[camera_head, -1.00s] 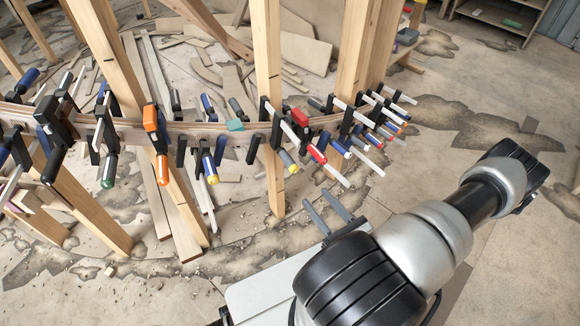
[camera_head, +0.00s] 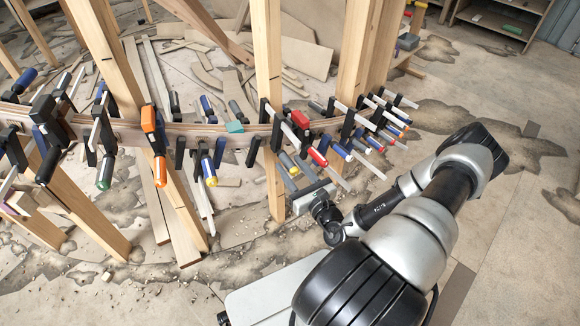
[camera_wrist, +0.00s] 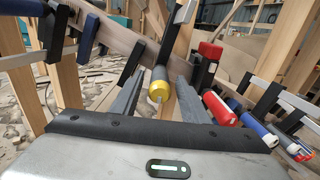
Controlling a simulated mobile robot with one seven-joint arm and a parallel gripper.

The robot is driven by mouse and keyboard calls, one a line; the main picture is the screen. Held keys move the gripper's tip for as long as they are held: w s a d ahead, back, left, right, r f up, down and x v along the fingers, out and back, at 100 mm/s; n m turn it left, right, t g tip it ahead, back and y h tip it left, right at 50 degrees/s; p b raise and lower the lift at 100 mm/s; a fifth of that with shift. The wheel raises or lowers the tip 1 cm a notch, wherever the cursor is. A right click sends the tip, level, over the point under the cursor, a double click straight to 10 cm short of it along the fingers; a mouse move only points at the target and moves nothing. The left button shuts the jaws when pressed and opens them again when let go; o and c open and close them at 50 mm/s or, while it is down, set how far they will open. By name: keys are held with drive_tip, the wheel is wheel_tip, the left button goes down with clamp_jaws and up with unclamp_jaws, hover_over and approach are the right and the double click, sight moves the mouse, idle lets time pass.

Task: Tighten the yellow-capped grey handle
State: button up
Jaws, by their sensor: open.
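The grey handle with a yellow cap (camera_wrist: 159,90) points its cap toward me in the middle of the wrist view. In the head view the grey handle (camera_head: 288,161) hangs off the curved wooden stringer (camera_head: 180,132), partly covered by my fingers. My gripper (camera_wrist: 157,80) is open, with one grey finger on each side of the handle. Gaps seem to show between fingers and cap; I cannot tell whether either finger touches. In the head view my gripper (camera_head: 295,171) is below and in front of the stringer.
A red-handled clamp (camera_wrist: 219,108) is close right of my right finger, with blue handles beyond. A blue handle with a yellow cap (camera_head: 210,172) hangs further left. A wooden post (camera_head: 268,80) stands right behind the clamp. Floor in front is open.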

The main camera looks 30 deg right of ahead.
drive_tip(key=shift+w, duration=0.5)
clamp_jaws()
